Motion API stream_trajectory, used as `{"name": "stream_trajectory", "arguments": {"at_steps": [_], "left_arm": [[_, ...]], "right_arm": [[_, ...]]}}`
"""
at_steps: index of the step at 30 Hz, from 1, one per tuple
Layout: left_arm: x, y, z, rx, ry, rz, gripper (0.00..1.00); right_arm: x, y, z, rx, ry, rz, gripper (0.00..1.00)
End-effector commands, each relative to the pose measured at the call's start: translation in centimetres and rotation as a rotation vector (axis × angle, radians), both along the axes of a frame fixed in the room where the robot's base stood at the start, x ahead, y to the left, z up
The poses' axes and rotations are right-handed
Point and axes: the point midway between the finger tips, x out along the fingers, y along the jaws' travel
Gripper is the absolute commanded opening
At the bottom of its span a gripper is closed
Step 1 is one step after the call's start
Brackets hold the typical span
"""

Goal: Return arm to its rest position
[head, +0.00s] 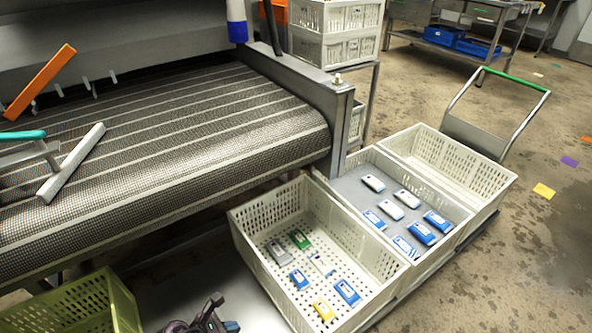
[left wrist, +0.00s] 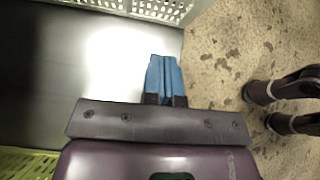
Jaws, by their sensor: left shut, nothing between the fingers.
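My left gripper (head: 231,326) shows at the bottom edge of the head view, with most of its arm out of frame. In the left wrist view its blue fingers (left wrist: 165,78) lie together, shut and empty, over a smooth grey surface (left wrist: 110,55) close to its edge with the floor. It touches nothing that I can see. My right gripper is in neither view.
A white crate (head: 262,242) with several small packs stands ahead of the left gripper. Crates with packs (head: 350,160) and without (head: 440,150) stand behind it. A green crate (head: 98,290) is at left, below the mesh conveyor (head: 200,125).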

Motion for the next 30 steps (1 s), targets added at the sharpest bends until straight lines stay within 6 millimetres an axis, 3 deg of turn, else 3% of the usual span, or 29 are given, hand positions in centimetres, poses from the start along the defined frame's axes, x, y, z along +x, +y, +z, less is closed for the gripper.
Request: {"name": "stream_trajectory", "arguments": {"at_steps": [5, 13, 30], "left_arm": [[-2.9, 0.6, 0.9, -0.161, 0.098, 0.196, 0.0], [-7.6, 1.9, 4.0, -0.499, 0.308, 0.596, 0.0], [-21.0, 11.2, 14.6, -1.373, 0.943, 1.684, 0.0]], "right_arm": [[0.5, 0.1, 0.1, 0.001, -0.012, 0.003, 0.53], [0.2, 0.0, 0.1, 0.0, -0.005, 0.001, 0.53], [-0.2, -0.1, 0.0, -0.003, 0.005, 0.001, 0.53]]}}
